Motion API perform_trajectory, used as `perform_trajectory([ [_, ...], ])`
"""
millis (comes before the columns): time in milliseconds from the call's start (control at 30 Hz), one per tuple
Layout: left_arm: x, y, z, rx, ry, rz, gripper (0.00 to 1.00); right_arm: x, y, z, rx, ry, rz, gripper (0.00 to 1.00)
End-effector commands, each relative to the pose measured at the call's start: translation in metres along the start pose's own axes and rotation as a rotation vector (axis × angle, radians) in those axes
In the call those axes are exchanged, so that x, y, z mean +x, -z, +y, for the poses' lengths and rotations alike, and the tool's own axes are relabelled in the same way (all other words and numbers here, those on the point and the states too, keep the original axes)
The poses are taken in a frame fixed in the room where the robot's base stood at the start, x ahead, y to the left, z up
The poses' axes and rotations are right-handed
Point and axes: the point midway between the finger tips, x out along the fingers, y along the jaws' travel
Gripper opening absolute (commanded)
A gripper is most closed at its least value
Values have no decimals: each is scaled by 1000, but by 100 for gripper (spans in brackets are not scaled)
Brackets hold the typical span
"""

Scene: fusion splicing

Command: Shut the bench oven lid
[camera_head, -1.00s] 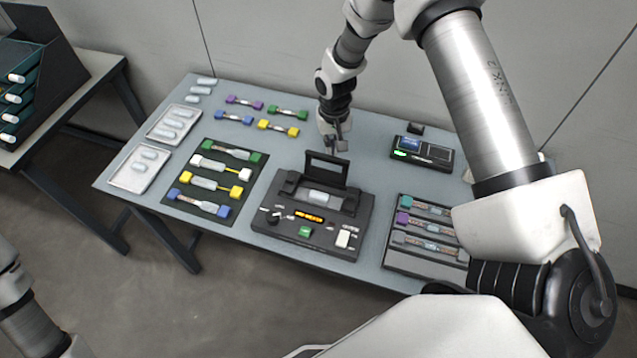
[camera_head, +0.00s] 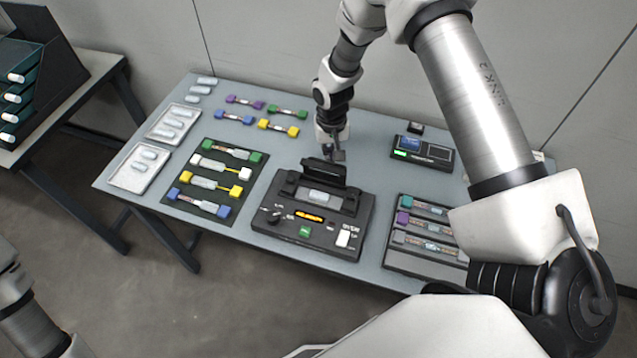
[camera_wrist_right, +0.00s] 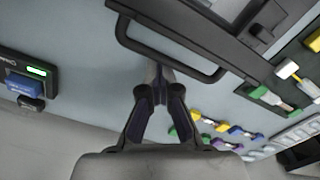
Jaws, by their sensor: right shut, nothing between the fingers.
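The bench oven (camera_head: 290,238) is the black unit in the middle of the table, with an orange display and a green button. Its lid (camera_head: 323,173), a dark frame hinged at the back, stands partly raised and leans forward over the chamber. A pale piece (camera_head: 318,197) shows in the uncovered chamber. My right gripper (camera_head: 333,158) is shut and empty, just behind the lid's upper edge. In the right wrist view its fingertips (camera_wrist_right: 160,78) are at the outer bar of the lid frame (camera_wrist_right: 185,70); whether they touch cannot be told. My left gripper is out of view.
A mat (camera_head: 207,163) with several colour-ended holders lies left of the oven. A dark tray (camera_head: 394,263) with holders lies to its right, and a small device with a green screen (camera_head: 424,152) behind that. Pale trays (camera_head: 134,184) stand at the table's left edge.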

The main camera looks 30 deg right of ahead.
Motion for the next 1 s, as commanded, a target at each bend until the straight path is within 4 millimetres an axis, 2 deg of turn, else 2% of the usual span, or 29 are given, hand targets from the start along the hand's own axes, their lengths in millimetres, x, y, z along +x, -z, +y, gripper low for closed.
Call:
perform_trajectory([
  [1000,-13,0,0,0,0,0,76,0,-40,-23,-1,0,-1,0],
])
